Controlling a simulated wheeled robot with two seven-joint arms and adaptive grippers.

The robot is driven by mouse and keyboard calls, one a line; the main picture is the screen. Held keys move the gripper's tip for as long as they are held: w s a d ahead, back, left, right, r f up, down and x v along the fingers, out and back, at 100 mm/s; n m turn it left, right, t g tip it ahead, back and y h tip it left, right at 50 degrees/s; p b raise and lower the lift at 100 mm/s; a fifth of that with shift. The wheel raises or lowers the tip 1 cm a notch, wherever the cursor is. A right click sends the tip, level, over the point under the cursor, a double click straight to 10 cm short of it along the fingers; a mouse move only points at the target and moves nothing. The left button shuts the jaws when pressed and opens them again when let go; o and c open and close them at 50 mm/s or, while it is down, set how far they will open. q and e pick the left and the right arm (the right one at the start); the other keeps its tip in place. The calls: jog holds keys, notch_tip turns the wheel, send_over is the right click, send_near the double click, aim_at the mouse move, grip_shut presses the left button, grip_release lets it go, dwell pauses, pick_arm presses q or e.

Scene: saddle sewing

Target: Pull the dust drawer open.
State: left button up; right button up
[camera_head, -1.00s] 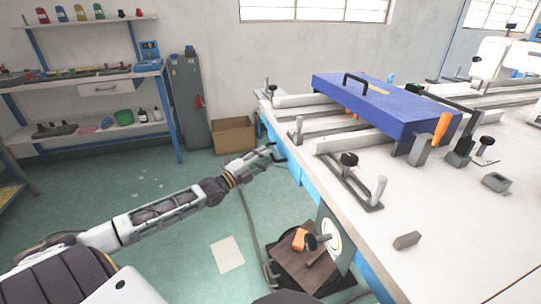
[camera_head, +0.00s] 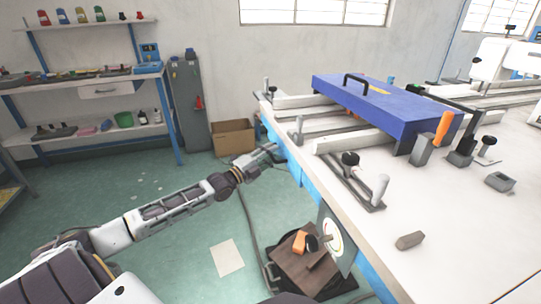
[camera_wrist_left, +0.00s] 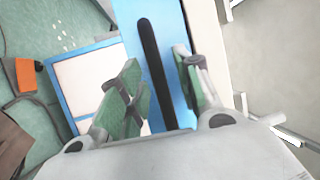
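The dust drawer's blue front (camera_wrist_left: 130,12) shows in the left wrist view, with a long black bar handle (camera_wrist_left: 153,65) on it. My left gripper (camera_head: 274,150) is at the blue side of the workbench in the head view. In the left wrist view its two green-padded fingers (camera_wrist_left: 158,68) are apart, one on each side of the handle. In the head view the gripper and the bench edge mostly hide the drawer. My right gripper is out of view.
The white workbench top (camera_head: 465,240) carries a blue slab (camera_head: 390,105), clamps and rails. A brown box with an orange part (camera_head: 300,243) stands on the floor beside the bench. A cardboard box (camera_head: 233,137) is behind the gripper. The floor left of the bench is mostly clear.

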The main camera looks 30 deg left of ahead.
pick_arm(q)
jog(key=shift+c, duration=0.2)
grip_shut()
dwell(0.3)
